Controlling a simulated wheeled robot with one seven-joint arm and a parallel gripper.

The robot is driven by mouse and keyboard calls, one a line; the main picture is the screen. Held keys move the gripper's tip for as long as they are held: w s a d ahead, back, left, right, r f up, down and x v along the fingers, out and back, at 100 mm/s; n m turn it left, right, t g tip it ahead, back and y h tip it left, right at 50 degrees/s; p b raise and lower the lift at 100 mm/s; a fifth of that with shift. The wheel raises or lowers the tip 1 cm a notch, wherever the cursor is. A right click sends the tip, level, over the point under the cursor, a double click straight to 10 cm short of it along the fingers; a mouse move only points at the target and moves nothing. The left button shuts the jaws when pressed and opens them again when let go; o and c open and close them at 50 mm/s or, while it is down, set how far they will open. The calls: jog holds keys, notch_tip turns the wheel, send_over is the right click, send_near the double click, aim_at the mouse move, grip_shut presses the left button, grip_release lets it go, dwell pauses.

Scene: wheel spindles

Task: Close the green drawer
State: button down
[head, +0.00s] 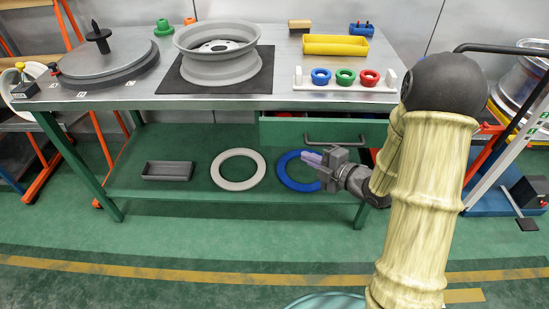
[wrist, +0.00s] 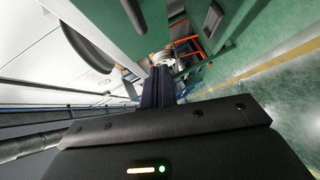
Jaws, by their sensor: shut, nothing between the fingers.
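The green drawer (head: 290,132) is under the right part of the workbench top and is partly pulled out. A strip of its inside shows above its front, with small red and blue items in it. Its grey bar handle (head: 335,137) is on the front. My gripper (head: 308,157) is just below and in front of the handle, pointing left, with its fingers together and empty. I cannot tell whether it touches the drawer. In the wrist view the dark fingers (wrist: 158,88) lie side by side with nothing between them.
The bench top (head: 140,98) holds a wheel rim (head: 218,65), a yellow bin (head: 336,45) and a rack with coloured rings (head: 345,87). The lower shelf holds a grey tray (head: 168,171), a white ring (head: 238,186) and a blue ring (head: 290,182). The floor in front is clear.

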jog(key=s+a+b, duration=0.1)
jog(key=b, duration=0.1)
jog(key=s+f+n+t+y+b, duration=0.1)
jog(key=b, duration=0.2)
jog(key=s+a+n+t+b, duration=0.1)
jog(key=b, duration=0.1)
jog(key=shift+s+a+f+y+b, duration=0.2)
jog(key=shift+a+f+y+b, duration=0.15)
jog(key=shift+y+b, duration=0.05)
jog(key=shift+w+a, duration=0.1)
jog(key=b, duration=0.3)
send_near(265, 136)
jog(key=x, duration=0.5)
jog(key=shift+s+a, duration=0.25)
jog(key=shift+s, duration=0.05)
jog(key=shift+w, duration=0.6)
jog(key=shift+a, duration=0.1)
